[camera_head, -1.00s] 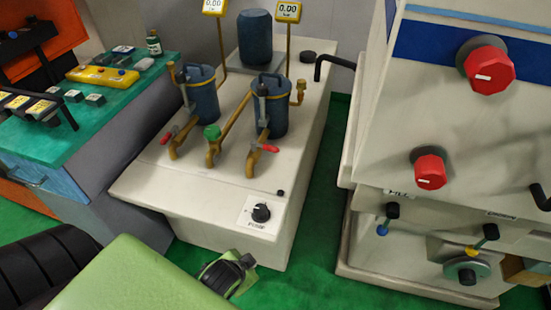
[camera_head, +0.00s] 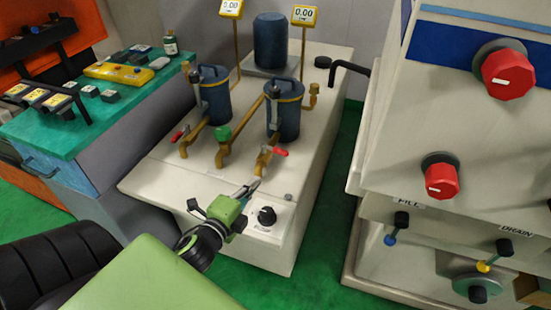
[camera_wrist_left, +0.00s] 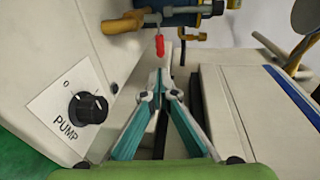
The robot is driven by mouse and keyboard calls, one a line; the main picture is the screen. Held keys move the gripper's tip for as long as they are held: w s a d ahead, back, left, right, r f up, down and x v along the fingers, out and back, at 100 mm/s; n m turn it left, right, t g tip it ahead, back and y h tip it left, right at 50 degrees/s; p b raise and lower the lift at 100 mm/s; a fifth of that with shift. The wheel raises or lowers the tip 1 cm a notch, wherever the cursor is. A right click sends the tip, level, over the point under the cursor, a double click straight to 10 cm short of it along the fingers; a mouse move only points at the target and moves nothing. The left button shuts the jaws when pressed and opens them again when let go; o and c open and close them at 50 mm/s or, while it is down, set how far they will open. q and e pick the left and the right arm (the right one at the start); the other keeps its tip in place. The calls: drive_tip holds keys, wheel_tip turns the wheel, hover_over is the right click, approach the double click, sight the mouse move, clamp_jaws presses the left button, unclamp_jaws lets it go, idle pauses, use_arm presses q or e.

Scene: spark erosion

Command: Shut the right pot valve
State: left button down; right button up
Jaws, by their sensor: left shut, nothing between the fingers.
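The right pot (camera_head: 285,115) is a dark blue filter pot with a brass pipe on the white cabinet. Its valve has a red handle (camera_head: 280,152) on the brass spout, pointing to the right in the head view. The red handle also shows in the left wrist view (camera_wrist_left: 160,45), just beyond the fingertips. My left gripper (camera_head: 255,185) is shut and empty, in front of and below the valve, apart from it. Its closed fingers show in the wrist view (camera_wrist_left: 160,78). The left pot (camera_head: 212,97) has its own red handle (camera_head: 177,136). My right gripper is out of view.
The black pump knob (camera_head: 267,215) is beside my left gripper on the cabinet's sloped front. A green cap (camera_head: 223,133) sits on the pipe between the pots. A white machine (camera_head: 400,210) with red knobs stands to the right, across a green floor gap.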

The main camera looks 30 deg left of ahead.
sight(281, 150)
use_arm(q)
drive_tip(key=p+x, duration=0.1)
drive_tip(key=x, duration=1.2)
drive_tip(key=shift+w, duration=0.4)
drive_tip(key=shift+a, duration=0.1)
drive_tip(key=shift+w, duration=0.7)
drive_tip(key=shift+r, duration=0.3)
